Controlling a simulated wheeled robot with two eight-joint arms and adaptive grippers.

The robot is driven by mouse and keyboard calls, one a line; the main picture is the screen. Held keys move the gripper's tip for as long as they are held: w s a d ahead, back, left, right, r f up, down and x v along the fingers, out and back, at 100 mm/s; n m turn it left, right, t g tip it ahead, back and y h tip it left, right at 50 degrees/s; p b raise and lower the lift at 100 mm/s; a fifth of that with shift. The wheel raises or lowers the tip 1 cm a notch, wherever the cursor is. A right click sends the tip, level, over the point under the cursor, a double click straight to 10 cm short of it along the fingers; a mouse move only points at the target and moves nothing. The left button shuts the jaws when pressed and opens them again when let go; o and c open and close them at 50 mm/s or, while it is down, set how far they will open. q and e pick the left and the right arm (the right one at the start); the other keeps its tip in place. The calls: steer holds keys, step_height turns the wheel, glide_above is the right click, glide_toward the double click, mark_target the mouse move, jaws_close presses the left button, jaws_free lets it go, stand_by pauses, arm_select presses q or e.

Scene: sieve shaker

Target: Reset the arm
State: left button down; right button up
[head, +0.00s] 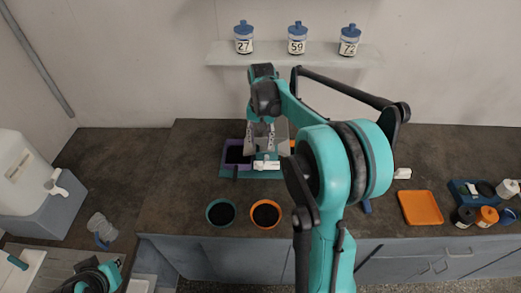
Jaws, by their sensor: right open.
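My right arm rises from the bottom and bends over the counter at its elbow. Its wrist points down, and my right gripper (263,152) is open, low over the back middle of the counter. It is in front of or above a teal-based device with a purple-rimmed dark part (229,156), which it partly covers. A small white piece (267,165) shows just below the gripper; I cannot tell whether they touch. I see nothing clearly held. My left gripper does not show clearly; only a teal and black arm part is at the bottom left.
Two dark-filled bowls, teal-rimmed (221,212) and orange-rimmed (265,214), stand near the counter's front edge. An orange tray (420,208) and a blue caddy of jars (465,190) are right. A white water container (28,170) is left. Jars stand on a wall shelf (280,57).

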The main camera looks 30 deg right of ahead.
steer(key=shift+r, duration=0.45)
steer(key=s+a+f+n+t+b, duration=0.3)
steer(key=s+a+f+n+b, duration=0.1)
steer(key=s+a, duration=0.3)
steer(key=s+a+f+n+t+b, duration=0.4)
steer(key=s+a+f+b, duration=0.2)
steer(key=s, duration=0.5)
steer(key=shift+s+a, duration=0.4)
steer(key=shift+a, duration=0.75)
